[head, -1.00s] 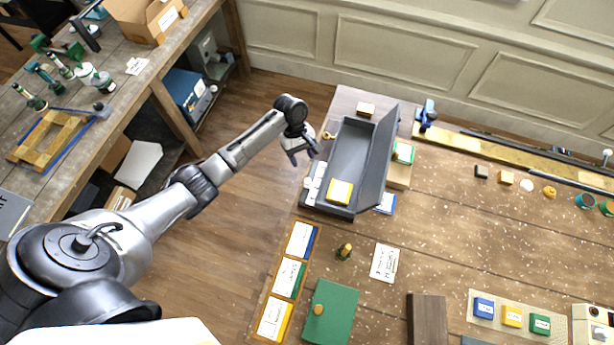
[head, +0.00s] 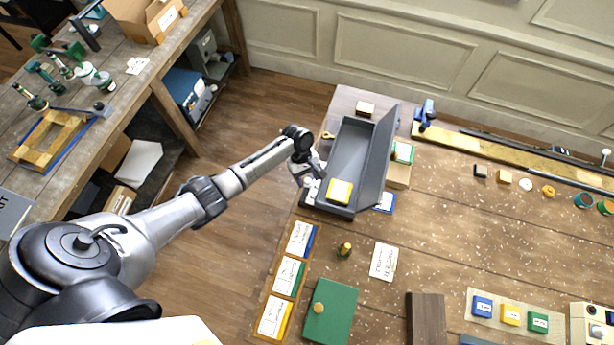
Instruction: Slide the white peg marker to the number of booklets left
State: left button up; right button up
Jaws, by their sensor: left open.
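An open dark grey box (head: 350,150) stands near the table's left edge, with its lid raised on the right. One yellow item with a white label, like a booklet (head: 340,191), lies at its near end; I cannot tell whether others lie beneath it. A small white piece (head: 312,190) shows at the box's left side, partly hidden by my gripper. It may be the peg marker's scale; the peg and any numbers are too small to tell. My left gripper (head: 308,180) is open, right by this white piece; I cannot tell whether they touch. My right gripper is out of view.
White-labelled blue (head: 302,239), green (head: 288,277) and yellow (head: 273,317) items lie along the table's left edge. A green board (head: 330,312), a small dark and gold piece (head: 344,250) and a printed card (head: 384,261) lie nearby. The table's middle is mostly clear.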

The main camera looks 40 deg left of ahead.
aim_at(312, 179)
pick_arm(q)
jog(key=shift+c, duration=0.2)
grip_shut()
jog(key=w+b, duration=0.1)
jog(key=w+a+b, duration=0.1)
jog(key=w, duration=0.1)
jog(key=shift+a+f, duration=0.15)
jog(key=shift+a, duration=0.05)
jog(key=shift+w+a, duration=0.15)
jog(key=shift+w, duration=0.2)
jog(key=shift+o, duration=0.2)
grip_release()
